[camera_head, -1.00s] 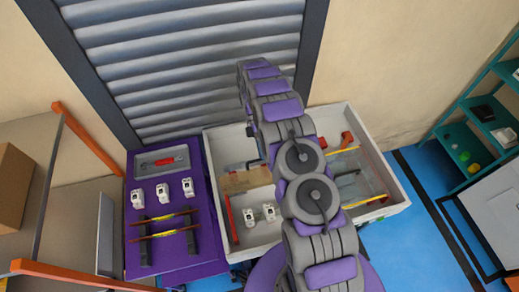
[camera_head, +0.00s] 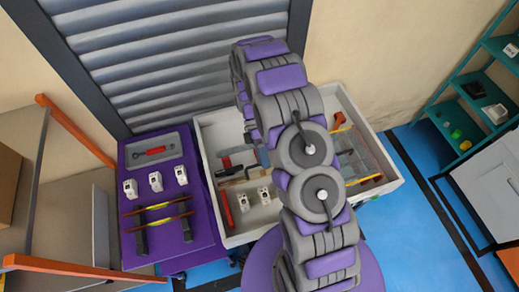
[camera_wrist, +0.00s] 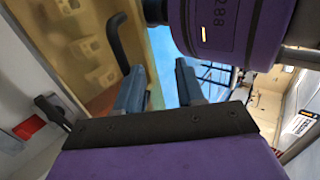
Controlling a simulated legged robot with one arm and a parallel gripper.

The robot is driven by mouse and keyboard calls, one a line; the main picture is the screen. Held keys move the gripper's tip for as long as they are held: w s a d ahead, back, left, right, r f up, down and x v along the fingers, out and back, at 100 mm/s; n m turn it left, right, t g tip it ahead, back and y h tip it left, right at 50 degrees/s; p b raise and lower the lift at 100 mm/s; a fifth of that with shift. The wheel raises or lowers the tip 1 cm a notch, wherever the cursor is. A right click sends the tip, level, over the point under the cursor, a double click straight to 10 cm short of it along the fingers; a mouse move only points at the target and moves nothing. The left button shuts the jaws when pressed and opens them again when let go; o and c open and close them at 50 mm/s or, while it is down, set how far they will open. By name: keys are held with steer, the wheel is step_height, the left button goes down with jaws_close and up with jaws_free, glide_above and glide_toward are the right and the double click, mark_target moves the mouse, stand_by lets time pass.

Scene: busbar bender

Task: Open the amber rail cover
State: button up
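In the wrist view, the amber rail cover (camera_wrist: 88,30) is a see-through amber panel at the upper left. Several pale blocky shapes show blurred through it. A dark bent handle (camera_wrist: 119,45) stands out near its right side. My gripper (camera_wrist: 155,78) is open and empty, its two grey-blue fingers apart. The handle is left of and above the left fingertip, not between the fingers. I cannot tell whether finger and handle touch.
A white tray (camera_head: 228,242) holds tools and small white devices. A purple table (camera_head: 190,250) beside it carries white devices and two yellow-marked bars. A grey shutter (camera_head: 190,60) stands behind. A teal shelf (camera_head: 470,120) is at right, with blue floor between.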

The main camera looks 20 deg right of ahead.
steer(key=shift+s+r, duration=0.2)
steer(key=shift+s, duration=2.3)
steer(key=shift+c, duration=0.2)
